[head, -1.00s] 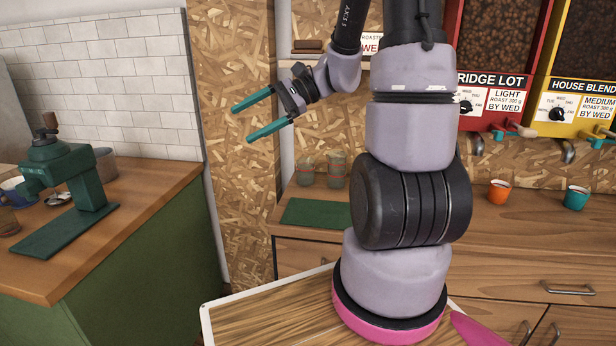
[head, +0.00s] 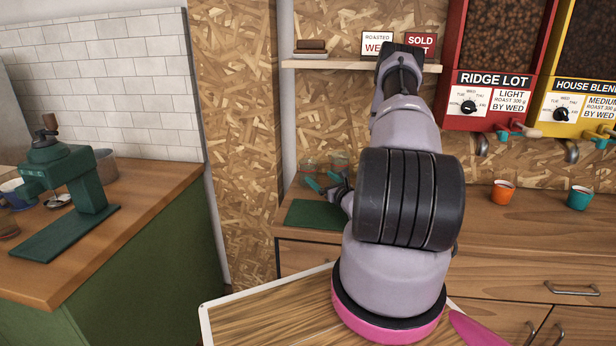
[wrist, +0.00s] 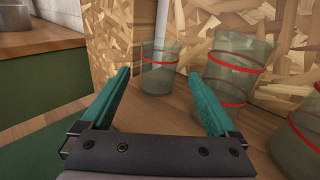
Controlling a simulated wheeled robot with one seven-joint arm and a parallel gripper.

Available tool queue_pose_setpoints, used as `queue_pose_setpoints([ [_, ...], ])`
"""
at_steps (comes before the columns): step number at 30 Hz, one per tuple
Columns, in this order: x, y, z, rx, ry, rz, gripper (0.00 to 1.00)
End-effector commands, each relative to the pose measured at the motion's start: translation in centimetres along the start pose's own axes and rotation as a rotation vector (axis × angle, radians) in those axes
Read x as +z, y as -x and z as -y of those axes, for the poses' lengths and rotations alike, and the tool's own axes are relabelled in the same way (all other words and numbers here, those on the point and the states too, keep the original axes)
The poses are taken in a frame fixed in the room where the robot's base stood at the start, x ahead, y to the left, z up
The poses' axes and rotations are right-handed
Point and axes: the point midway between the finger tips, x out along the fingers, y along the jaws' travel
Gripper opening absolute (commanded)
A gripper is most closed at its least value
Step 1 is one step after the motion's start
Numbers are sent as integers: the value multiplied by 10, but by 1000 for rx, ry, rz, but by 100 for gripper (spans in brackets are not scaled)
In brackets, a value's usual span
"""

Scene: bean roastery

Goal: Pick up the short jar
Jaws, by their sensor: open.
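Several clear glass jars with red bands stand upright on the wooden counter. In the wrist view, one jar (wrist: 158,68) stands ahead between my fingertips, a larger-looking one (wrist: 238,82) is right of it, and another (wrist: 302,138) is cut off at the right edge. The first looks smallest, but I cannot tell for sure which is the short jar. My gripper (wrist: 158,77) is open and empty, short of the first jar. In the head view, my gripper (head: 322,181) is low in front of two jars, partly hiding them; my arm hides part of the counter.
A green mat (head: 312,215) lies on the counter below my gripper. A chipboard wall (head: 240,130) is close behind and left of the jars. A shelf (head: 345,65) hangs above. An orange cup (head: 503,192) and teal cup (head: 578,198) stand right, well clear.

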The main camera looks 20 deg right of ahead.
Motion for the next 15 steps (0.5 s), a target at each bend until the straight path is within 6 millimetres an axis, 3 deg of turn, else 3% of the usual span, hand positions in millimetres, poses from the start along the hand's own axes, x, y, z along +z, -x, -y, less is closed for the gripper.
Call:
queue_pose_setpoints([
  [6, 1, -35, -1, 3, 2, 2, 94],
  [15, 2, -64, -1, 5, 1, 4, 94],
])
